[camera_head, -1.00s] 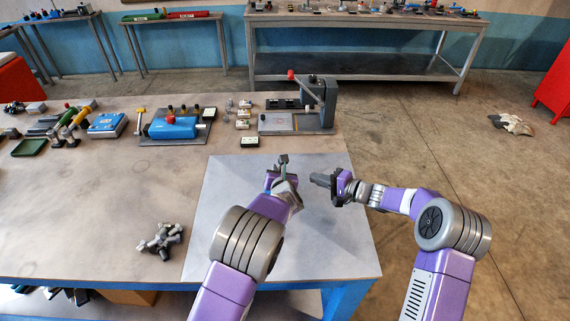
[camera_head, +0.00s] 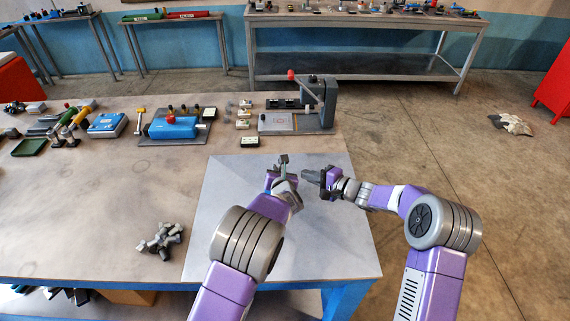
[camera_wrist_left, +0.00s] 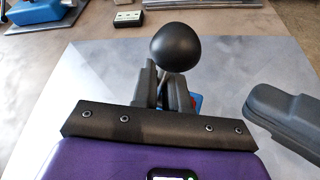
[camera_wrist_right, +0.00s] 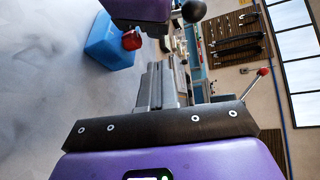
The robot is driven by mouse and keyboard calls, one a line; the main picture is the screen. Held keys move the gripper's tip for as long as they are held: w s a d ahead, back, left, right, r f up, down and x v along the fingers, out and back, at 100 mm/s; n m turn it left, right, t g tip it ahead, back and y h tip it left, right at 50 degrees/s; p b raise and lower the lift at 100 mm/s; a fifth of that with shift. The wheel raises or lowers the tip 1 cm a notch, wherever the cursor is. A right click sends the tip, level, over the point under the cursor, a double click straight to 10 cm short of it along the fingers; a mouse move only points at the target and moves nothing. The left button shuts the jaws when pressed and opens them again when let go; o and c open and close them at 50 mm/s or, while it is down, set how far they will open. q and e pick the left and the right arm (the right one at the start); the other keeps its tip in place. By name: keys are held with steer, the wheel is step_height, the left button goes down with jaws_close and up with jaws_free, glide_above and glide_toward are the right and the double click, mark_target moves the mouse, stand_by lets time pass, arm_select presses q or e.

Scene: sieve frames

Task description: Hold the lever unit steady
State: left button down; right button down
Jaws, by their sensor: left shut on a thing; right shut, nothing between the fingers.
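The lever unit shows in the right wrist view as a blue block (camera_wrist_right: 108,42) with a red part (camera_wrist_right: 131,40) and a black ball knob (camera_wrist_right: 194,11). The left wrist view shows the black knob (camera_wrist_left: 189,47) just beyond my left gripper's fingers, with a bit of blue and red below. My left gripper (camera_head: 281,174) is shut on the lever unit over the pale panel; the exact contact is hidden. In the head view the unit is mostly hidden. My right gripper (camera_head: 314,177) is shut and empty, close to the right of the left one, not touching the unit.
The pale panel (camera_head: 225,240) lies at the table's right front corner. Several small grey parts (camera_head: 160,240) lie to its left. Behind stand a press-like fixture (camera_head: 318,100), a blue device (camera_head: 172,128) and small boxes (camera_head: 249,141). The panel's front is clear.

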steer(key=shift+w+a+r, duration=0.15)
steer(key=shift+a+r, duration=0.15)
steer(key=shift+a, duration=0.3)
steer(key=shift+w+a+r, duration=0.2)
steer(key=shift+a+r, duration=0.1)
steer(key=shift+a, duration=0.3)
steer(key=shift+w+a+r, duration=0.15)
steer(key=shift+a+r, duration=0.15)
steer(key=shift+a, duration=0.3)
stand_by(0.7)
steer(key=shift+w+a+r, duration=0.1)
steer(key=shift+a+r, duration=0.1)
steer(key=shift+a, duration=0.2)
